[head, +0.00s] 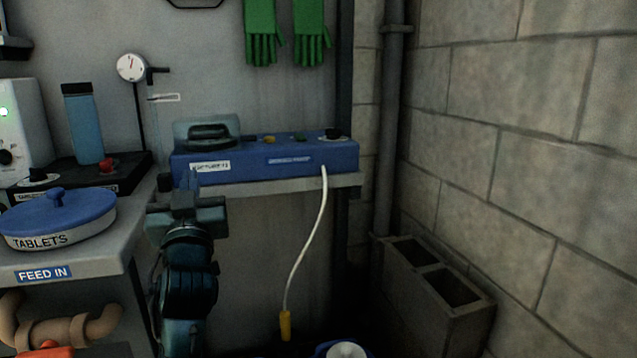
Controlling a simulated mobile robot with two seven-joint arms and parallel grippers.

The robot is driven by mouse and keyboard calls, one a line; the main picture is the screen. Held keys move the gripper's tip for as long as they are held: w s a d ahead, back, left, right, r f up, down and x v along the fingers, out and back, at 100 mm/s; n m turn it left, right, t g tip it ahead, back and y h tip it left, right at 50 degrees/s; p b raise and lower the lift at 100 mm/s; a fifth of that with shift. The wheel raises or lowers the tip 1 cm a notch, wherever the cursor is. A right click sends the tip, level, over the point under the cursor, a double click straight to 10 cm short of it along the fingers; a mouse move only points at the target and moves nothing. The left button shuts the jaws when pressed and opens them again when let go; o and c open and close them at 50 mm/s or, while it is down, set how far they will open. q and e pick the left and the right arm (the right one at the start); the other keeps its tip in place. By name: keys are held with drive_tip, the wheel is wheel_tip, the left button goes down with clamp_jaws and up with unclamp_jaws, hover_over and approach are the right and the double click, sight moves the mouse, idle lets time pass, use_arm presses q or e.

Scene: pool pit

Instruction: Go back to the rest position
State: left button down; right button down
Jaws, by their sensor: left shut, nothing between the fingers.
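My left gripper (188,182) is in the lower left middle of the head view, its arm rising from the bottom edge. Its fingers point up and away, shut, with nothing seen between them. It is in front of the left end of the blue device (300,165) on the wall shelf; I cannot tell whether they touch. My right gripper is not in view.
A grey bench (105,250) with a blue-lidded tablets tub (60,218) is at left. A white cable (308,240) hangs from the blue device to a yellow end (285,325). A hollow concrete block (440,300) stands by the right wall.

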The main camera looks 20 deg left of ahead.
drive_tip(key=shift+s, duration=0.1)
